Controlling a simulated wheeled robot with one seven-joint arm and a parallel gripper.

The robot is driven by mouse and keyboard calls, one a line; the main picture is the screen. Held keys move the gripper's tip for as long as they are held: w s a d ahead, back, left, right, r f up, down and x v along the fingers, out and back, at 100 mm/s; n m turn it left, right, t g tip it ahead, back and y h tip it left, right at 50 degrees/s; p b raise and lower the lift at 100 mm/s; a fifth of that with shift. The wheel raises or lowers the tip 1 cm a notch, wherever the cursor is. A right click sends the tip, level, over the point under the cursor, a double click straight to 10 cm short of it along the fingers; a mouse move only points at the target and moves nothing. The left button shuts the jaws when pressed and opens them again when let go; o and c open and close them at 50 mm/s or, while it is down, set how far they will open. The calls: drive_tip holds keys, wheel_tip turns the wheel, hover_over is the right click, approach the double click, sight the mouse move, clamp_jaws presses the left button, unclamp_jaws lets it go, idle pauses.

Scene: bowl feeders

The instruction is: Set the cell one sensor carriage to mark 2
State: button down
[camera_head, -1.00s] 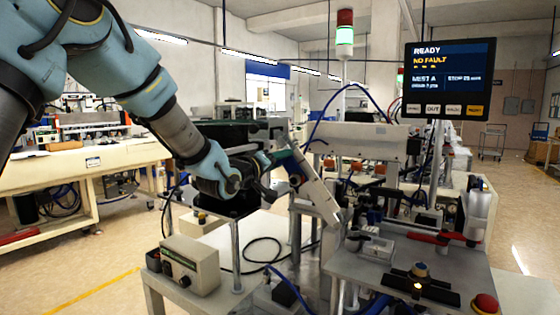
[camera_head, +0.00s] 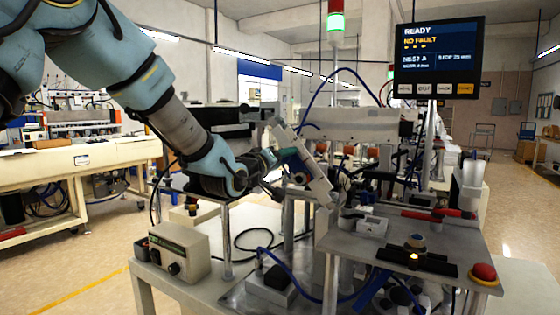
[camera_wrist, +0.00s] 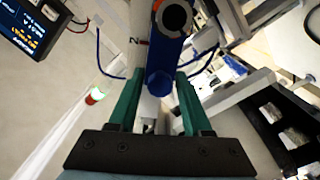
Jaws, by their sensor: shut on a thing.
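In the wrist view my gripper (camera_wrist: 160,105) has its two green fingers on either side of a blue round-ended knob (camera_wrist: 160,82). It is shut on this knob. Behind the knob a pale slanted rail (camera_wrist: 143,40) runs away, with a dark ring-shaped part (camera_wrist: 174,18) close by. In the head view my gripper (camera_head: 288,157) is at the upper part of the slanted white rail (camera_head: 314,178). The knob is hidden there by the fingers. I cannot make out the mark numbers or which mark the carriage stands at.
A screen (camera_head: 438,58) reads READY and NO FAULT. A beige control box (camera_head: 178,252) stands at the front left. Blue hoses hang around the stand.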

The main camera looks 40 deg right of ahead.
drive_tip(key=c, duration=0.6)
unclamp_jaws()
drive_tip(key=b+v, duration=0.3)
drive_tip(key=v, duration=0.7)
drive_tip(key=shift+a, duration=0.4)
